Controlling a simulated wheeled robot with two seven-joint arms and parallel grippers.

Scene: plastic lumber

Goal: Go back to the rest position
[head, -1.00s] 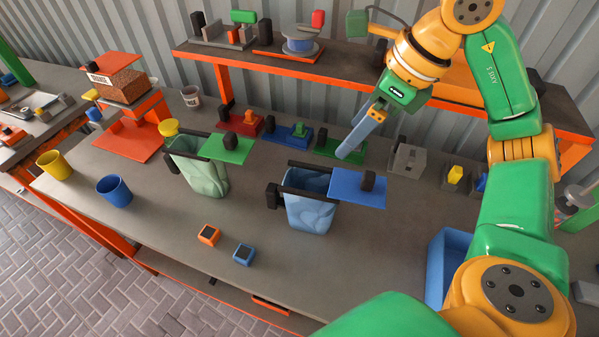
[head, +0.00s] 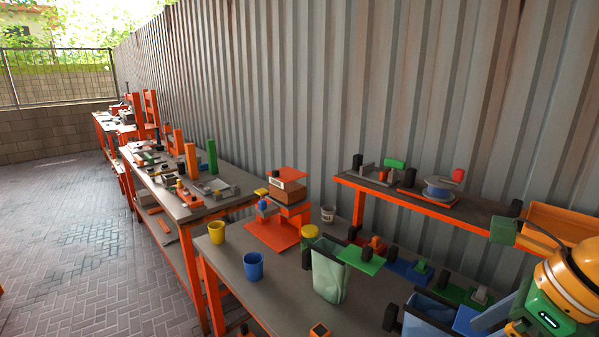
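My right arm shows at the lower right corner of the head view. Its green wrist and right gripper (head: 492,316) are partly cut off by the frame edge. A light blue finger points left, close to the blue lid (head: 466,321) of the blue bin (head: 428,308). I cannot tell whether its fingers are apart or together, and no held object shows. My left gripper is not in view.
A raised shelf (head: 425,205) stands behind, before a corrugated wall (head: 400,90). Paved floor lies open at left.

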